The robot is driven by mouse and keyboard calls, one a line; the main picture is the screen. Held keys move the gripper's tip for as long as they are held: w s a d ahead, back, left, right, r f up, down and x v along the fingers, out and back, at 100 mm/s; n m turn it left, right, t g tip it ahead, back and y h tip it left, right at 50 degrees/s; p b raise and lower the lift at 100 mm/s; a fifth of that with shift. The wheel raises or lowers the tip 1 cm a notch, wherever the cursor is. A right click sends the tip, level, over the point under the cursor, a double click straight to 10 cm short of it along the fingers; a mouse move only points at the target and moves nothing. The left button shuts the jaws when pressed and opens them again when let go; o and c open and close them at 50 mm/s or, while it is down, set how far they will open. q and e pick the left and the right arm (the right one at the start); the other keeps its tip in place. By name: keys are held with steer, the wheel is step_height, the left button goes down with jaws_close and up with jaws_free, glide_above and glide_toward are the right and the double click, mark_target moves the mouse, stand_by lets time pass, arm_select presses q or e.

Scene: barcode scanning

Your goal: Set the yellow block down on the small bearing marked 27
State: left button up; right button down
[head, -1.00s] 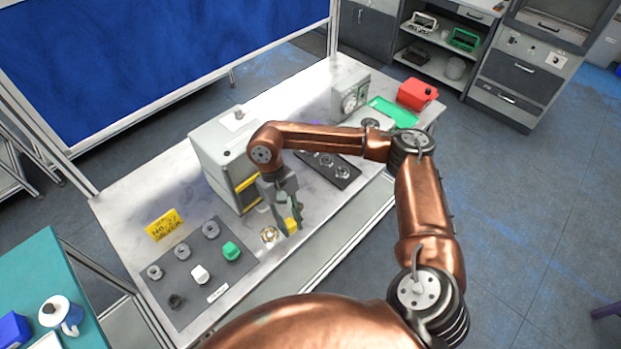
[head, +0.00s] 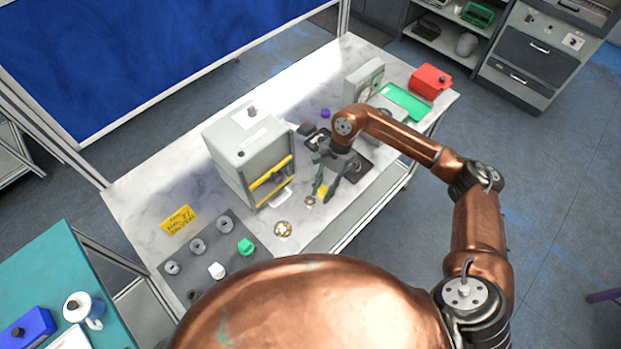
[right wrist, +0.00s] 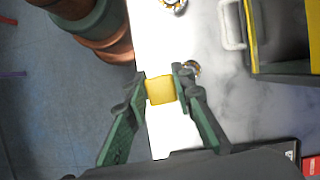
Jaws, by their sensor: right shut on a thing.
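My right gripper (head: 323,187) is shut on the yellow block (head: 322,193) above the front part of the table. In the right wrist view the block (right wrist: 160,90) sits between the two fingertips (right wrist: 160,84). A small bearing (head: 310,201) lies just left of the block in the head view. In the right wrist view this bearing (right wrist: 193,69) is partly hidden behind one finger. A larger bearing (head: 283,229) lies farther left and also shows at the wrist view's top edge (right wrist: 174,4). No number is readable on either bearing. My left gripper is out of view.
A grey machine (head: 235,157) with yellow edging stands left of the gripper. A dark tray (head: 364,163) lies behind the gripper. A grey board (head: 224,255) with knobs and a yellow sign (head: 178,221) are at left. The table's front edge is close to the block.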

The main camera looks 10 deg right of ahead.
steer(key=w+a+f+m, duration=0.1)
steer(key=m, duration=0.1)
steer(key=w+a+f+m+t, duration=0.1)
steer(key=f+m, duration=0.1)
steer(key=w+a+f+m+t+y, duration=0.1)
steer(key=m, duration=0.2)
steer(key=shift+w+a+f+p, duration=0.1)
steer(key=shift+a+f+p, duration=0.2)
steer(key=shift+a+f, duration=0.1)
steer(key=shift+f, duration=0.2)
arm_select(q)
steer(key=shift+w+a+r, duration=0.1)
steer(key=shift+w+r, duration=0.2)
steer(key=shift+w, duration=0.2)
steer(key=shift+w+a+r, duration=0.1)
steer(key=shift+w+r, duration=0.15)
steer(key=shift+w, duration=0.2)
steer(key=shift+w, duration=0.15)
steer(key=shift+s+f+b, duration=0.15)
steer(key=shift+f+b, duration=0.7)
steer(key=shift+b, duration=0.1)
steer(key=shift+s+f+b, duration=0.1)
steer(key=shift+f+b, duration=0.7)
steer(key=shift+b, duration=0.15)
arm_select(e)
steer(key=shift+f, duration=1.1)
